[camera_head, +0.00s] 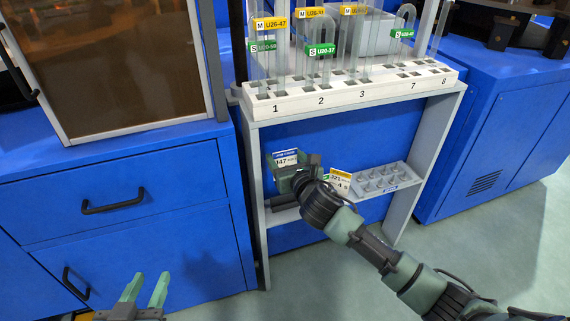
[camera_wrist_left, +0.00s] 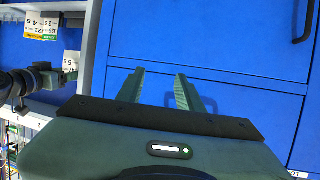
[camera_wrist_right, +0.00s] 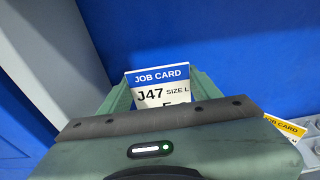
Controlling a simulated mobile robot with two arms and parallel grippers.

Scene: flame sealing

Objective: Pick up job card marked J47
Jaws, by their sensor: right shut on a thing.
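The job card marked J47 (camera_wrist_right: 161,88) has a blue header and reads "SIZE L" in the right wrist view. It stands upright between the fingers of my right gripper (camera_wrist_right: 161,95), which is shut on it. The card's lower part is hidden by the gripper body. In the head view the J47 card (camera_head: 285,158) shows at the left of the lower shelf, with my right gripper (camera_head: 296,168) at it. My left gripper (camera_head: 146,290) is open and empty at the lower left, in front of the blue cabinet; its fingers also show in the left wrist view (camera_wrist_left: 160,92).
A second job card with a yellow header (camera_head: 340,180) stands right of my right gripper. A grey tray with cups (camera_head: 392,182) is on the shelf's right. Above, a white numbered rack (camera_head: 345,95) holds several tagged glass tubes. Grey frame posts (camera_head: 437,140) flank the shelf.

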